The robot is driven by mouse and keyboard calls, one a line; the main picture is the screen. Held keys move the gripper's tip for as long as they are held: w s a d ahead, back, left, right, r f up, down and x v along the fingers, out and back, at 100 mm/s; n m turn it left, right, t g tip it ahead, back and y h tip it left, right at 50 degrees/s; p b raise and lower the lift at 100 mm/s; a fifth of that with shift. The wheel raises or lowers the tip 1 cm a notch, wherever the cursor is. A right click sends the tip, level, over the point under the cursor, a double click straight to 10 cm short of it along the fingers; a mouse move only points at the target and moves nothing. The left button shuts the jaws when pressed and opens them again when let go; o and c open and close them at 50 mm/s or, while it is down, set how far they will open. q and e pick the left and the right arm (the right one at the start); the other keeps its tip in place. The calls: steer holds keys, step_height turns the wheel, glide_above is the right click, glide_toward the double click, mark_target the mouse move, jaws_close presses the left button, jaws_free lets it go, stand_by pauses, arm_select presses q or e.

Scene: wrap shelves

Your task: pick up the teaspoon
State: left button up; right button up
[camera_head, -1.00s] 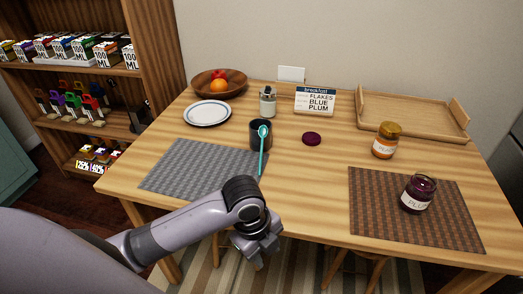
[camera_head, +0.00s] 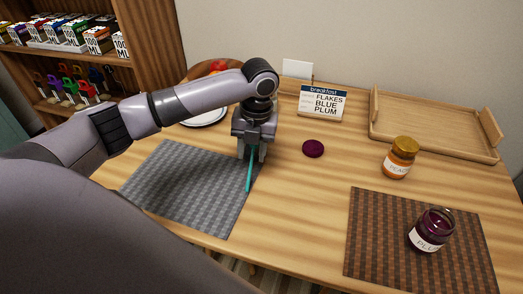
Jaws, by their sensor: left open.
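The teal teaspoon (camera_head: 249,172) shows below my left gripper (camera_head: 251,155), its handle slanting down over the right edge of the grey placemat. Its upper end is hidden behind the gripper. My left gripper points down with its fingers apart, one on each side of the upper part of the visible handle. I cannot tell whether the fingers touch it. The dark cup that held the spoon is hidden behind the gripper and arm. My right gripper is not in view.
A grey placemat (camera_head: 180,190) lies at left, a brown one (camera_head: 375,235) at right. A plum jar (camera_head: 432,232), a peach jar (camera_head: 399,160), a purple lid (camera_head: 313,149), a breakfast sign (camera_head: 322,101) and a wooden tray (camera_head: 425,125) stand around. The middle front of the table is clear.

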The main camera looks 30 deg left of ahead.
mark_target(250, 168)
arm_select(q)
steer(key=f, duration=0.7)
steer(key=shift+s+a, duration=0.25)
steer(key=shift+s, duration=0.1)
jaws_close()
